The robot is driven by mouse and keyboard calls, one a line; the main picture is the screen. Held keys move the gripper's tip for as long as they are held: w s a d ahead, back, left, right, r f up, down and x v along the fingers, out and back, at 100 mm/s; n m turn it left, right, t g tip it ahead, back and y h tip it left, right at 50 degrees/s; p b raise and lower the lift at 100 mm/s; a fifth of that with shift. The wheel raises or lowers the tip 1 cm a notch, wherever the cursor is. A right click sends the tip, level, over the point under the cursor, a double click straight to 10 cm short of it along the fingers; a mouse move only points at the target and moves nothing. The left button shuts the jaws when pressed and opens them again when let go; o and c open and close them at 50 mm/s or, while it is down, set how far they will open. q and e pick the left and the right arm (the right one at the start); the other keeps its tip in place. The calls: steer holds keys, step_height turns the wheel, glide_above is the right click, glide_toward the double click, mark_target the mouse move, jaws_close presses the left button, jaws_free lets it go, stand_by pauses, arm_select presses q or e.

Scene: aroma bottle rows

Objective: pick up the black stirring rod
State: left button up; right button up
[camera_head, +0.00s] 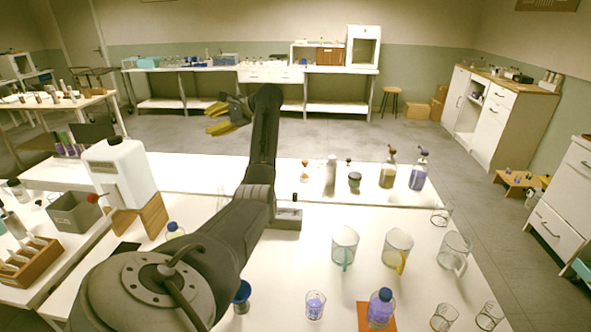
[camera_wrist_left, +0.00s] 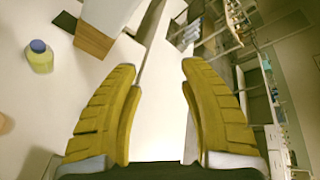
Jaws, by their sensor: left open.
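I cannot make out a black stirring rod in either view. My left gripper (camera_head: 208,119) has yellow fingers and is raised beyond the far edge of the white table (camera_head: 225,172). In the left wrist view its fingers stand wide apart (camera_wrist_left: 158,68), with nothing between them. A small grey block (camera_head: 287,217) with a small dark piece at its top stands beside my left arm, partly hidden by it. My arm also covers much of the table's middle. My right gripper does not show.
Several bottles, among them an amber one (camera_head: 388,172), line the back shelf. Glass mugs (camera_head: 344,246), beakers and a blue-capped bottle (camera_head: 381,308) on an orange mat fill the front right. A white jug (camera_head: 118,170) on a wooden stand (camera_head: 150,217) is at left.

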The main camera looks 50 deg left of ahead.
arm_select(q)
steer(key=w+d+f+n+t+h, duration=0.3)
steer(key=w+d+f+t+h, duration=0.25)
steer(key=w+d+f, duration=0.35)
steer(key=n+t+h, duration=0.2)
steer(key=t+h, duration=0.1)
steer(key=h, duration=0.2)
glide_above(295, 194)
step_height(295, 194, down, 3)
steer(key=f, duration=1)
steer(key=shift+w+a+f, duration=0.15)
steer(key=shift+w, duration=0.05)
steer(key=shift+s+f, duration=0.1)
steer(key=shift+f, duration=3.1)
jaws_close()
